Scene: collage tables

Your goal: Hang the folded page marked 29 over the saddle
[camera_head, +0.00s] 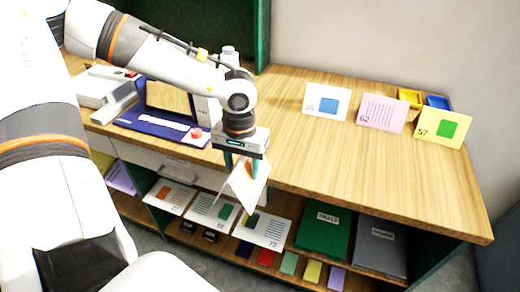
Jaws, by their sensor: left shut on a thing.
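My left gripper (243,160) points down in front of the table's front edge, above the lower shelf. It is shut on a white folded page (247,187), which hangs tilted below the fingers. The number on this page cannot be read. A white folded card with a blue square (327,102) stands on the tabletop; its small number is too blurred to be sure of. I cannot make out a saddle for certain. My right gripper is not in view.
On the wooden table (380,165) stand a pink card marked 62 (381,112) and a yellow card marked 57 (444,126). A blue device (150,122) lies at left. The tabletop's right-hand middle is clear.

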